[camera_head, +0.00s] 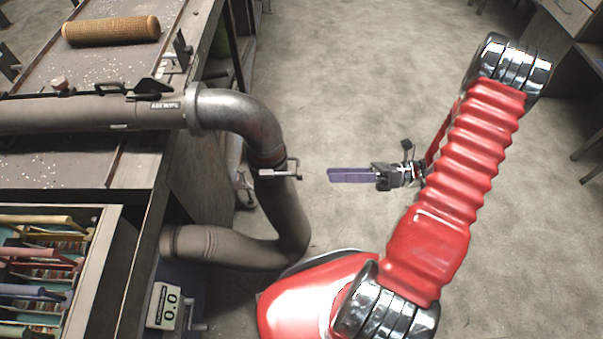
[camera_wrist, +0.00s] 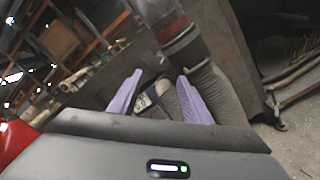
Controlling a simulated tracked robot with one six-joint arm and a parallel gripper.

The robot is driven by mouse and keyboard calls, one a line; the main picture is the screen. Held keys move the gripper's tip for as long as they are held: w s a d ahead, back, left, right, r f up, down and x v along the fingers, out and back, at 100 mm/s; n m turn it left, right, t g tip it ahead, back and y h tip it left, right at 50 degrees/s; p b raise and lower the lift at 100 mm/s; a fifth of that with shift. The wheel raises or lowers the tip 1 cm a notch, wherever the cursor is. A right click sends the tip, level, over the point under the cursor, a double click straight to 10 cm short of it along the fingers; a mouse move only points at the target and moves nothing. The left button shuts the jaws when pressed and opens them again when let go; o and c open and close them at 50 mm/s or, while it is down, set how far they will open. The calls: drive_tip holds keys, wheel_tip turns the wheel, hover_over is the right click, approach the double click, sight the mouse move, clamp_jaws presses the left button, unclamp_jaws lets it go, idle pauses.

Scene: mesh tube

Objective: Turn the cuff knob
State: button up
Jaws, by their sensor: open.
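The cuff knob (camera_head: 282,171) is a small metal T-shaped handle. It sticks out to the right from the dark cuff on the grey elbow pipe (camera_head: 245,108). My gripper (camera_head: 330,175) has purple fingers and is to the right of the knob, at about its height in the picture, with a clear gap between them. In the wrist view my gripper (camera_wrist: 158,78) has its two purple fingers spread apart with nothing held. The dark cuff (camera_wrist: 183,35) shows above and right of the fingers there. I cannot make out the knob clearly in that view.
The flexible hose (camera_head: 290,225) bends below the cuff toward the cabinet. The bench (camera_head: 85,160) at left bears a mesh roll (camera_head: 110,30) and a long tube (camera_head: 70,114). An open file drawer (camera_head: 90,232) and a display reading 0.0 (camera_head: 165,306) are lower left.

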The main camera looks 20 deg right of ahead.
sight(300, 175)
drive_tip(key=x, duration=1)
drive_tip(key=shift+w+a, duration=0.15)
drive_tip(key=shift+a, duration=0.2)
drive_tip(key=c, duration=0.9)
drive_tip(key=shift+d, duration=0.35)
drive_tip(key=shift+c, duration=0.7)
drive_tip(key=shift+a, duration=0.3)
